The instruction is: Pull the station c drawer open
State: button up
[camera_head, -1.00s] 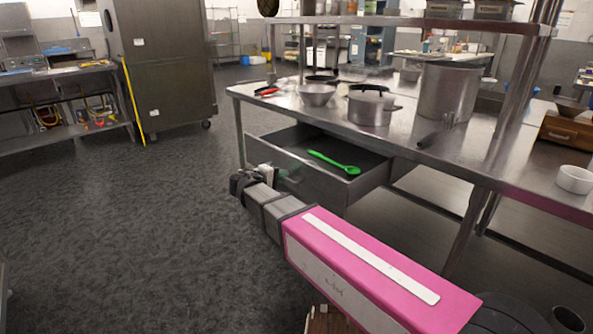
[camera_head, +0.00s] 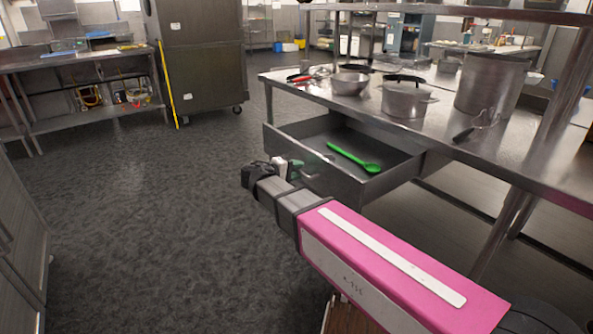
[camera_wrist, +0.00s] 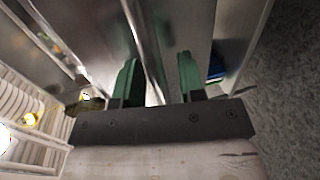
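The station c drawer (camera_head: 330,178) is a grey metal drawer under the steel worktable. It stands pulled out, with its inside showing in the head view. A green spoon (camera_head: 354,158) lies in it. My gripper (camera_head: 287,166) is at the left part of the drawer front. In the wrist view my gripper (camera_wrist: 160,75) has its two green fingers apart, with a bright metal bar or edge running between them. A gap shows between this bar and the right finger. The exact contact with the handle is hidden.
The steel worktable (camera_head: 440,135) carries a bowl (camera_head: 350,84), a lidded pot (camera_head: 407,100) and a tall pot (camera_head: 490,85). A dark cabinet (camera_head: 195,55) stands behind. Grey cabinets (camera_head: 18,235) stand at the left edge. The floor (camera_head: 150,200) left of the drawer is clear.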

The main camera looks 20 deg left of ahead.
jog(key=shift+s+a, duration=0.1)
jog(key=v, duration=1)
jog(key=shift+s, duration=0.25)
jog(key=shift+a, duration=0.15)
